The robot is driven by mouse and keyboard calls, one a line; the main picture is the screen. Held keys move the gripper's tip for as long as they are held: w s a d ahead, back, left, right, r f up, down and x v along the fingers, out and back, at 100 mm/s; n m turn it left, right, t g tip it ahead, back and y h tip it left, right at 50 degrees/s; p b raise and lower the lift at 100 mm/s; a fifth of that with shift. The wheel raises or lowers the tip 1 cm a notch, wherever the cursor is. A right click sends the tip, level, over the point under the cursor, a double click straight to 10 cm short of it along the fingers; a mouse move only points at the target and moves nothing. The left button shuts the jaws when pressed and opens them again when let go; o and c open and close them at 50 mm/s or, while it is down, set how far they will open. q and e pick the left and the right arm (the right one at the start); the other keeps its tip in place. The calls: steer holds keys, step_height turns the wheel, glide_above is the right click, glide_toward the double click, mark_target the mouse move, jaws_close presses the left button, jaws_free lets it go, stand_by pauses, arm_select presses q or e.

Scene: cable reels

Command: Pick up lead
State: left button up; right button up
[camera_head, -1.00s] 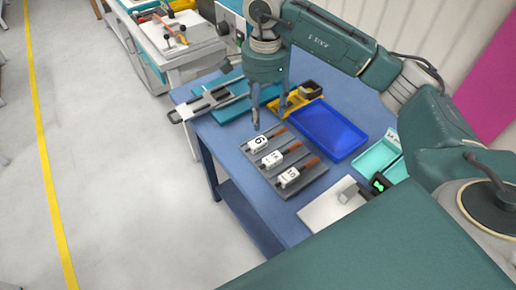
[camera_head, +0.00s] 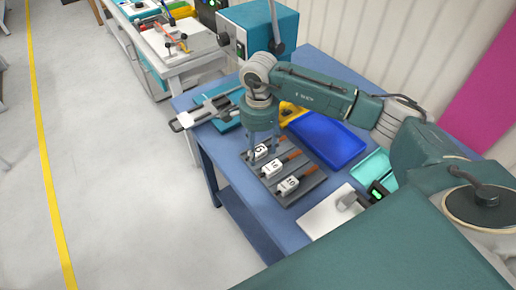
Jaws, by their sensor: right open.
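A grey tray (camera_head: 312,183) on the blue table holds three leads in parallel slots, each with a white numbered block and a brown-red end. The far lead (camera_head: 261,152) is partly hidden by my right gripper (camera_head: 263,148). The middle lead (camera_head: 272,168) and the near lead (camera_head: 288,185) are in plain view. My right gripper points down, open, with its fingers at the far lead's white block. I cannot tell whether they touch it. My left gripper is not in view.
A blue bin (camera_head: 328,140) and a yellow holder (camera_head: 291,112) stand behind the tray. A teal tray (camera_head: 372,168) and a white board (camera_head: 333,213) lie to the right. A grey clamp-like fixture (camera_head: 205,111) lies at the left. Open floor is left of the table.

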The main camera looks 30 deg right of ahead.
steer(key=shift+d+f, duration=0.1)
steer(key=shift+f, duration=0.55)
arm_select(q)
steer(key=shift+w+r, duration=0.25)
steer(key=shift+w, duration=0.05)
arm_select(e)
steer(key=c, duration=1.4)
steer(key=shift+r, duration=0.1)
steer(key=shift+c, duration=0.2)
